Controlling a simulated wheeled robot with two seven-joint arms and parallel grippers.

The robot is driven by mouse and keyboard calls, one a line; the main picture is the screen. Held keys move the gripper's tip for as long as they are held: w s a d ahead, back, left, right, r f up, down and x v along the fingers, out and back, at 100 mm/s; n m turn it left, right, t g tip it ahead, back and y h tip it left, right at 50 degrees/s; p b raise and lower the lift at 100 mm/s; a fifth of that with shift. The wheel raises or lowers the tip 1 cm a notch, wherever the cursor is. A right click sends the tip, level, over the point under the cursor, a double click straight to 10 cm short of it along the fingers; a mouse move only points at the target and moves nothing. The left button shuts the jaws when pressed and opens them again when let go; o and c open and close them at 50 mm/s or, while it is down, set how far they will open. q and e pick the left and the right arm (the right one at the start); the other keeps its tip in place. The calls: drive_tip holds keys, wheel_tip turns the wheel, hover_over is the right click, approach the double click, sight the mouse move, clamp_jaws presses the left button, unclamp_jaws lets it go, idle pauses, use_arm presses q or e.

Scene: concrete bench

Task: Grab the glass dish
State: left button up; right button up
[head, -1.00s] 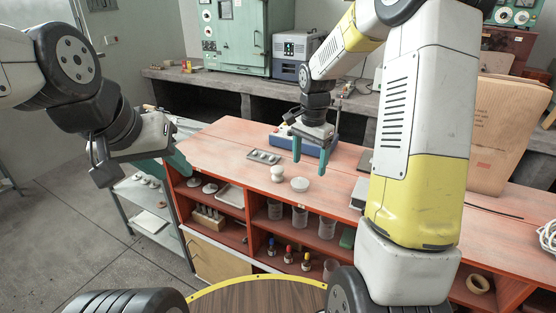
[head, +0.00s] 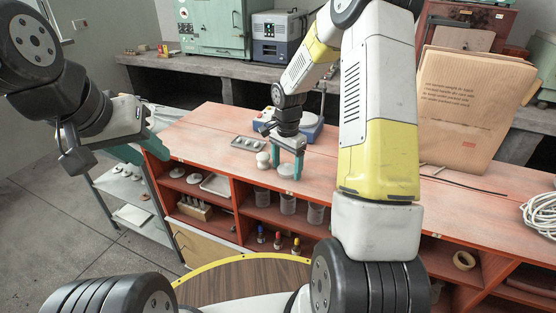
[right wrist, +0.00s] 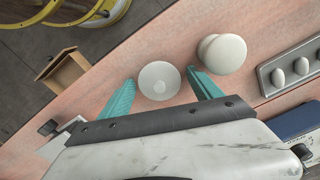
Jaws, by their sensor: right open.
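The glass dish (head: 285,171), small, round and pale, sits on the red bench top near its front edge. In the right wrist view the dish (right wrist: 159,81) lies between the two teal fingertips, with a gap on each side. My right gripper (head: 287,162) points down over the dish, open and holding nothing; it also shows in the right wrist view (right wrist: 160,76). My left gripper (head: 145,146) hangs off the bench's left end, far from the dish; its fingers are partly hidden, so its opening is unclear.
A white rounded object (head: 263,160) stands just left of the dish, close to one finger. A grey tray with round pieces (head: 247,143) lies behind it. A blue device (head: 310,128) stands further back. Open shelves with beakers (head: 288,203) are below the bench's front edge.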

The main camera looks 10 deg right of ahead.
drive_tip(key=c, duration=1.3)
drive_tip(key=shift+o, duration=0.2)
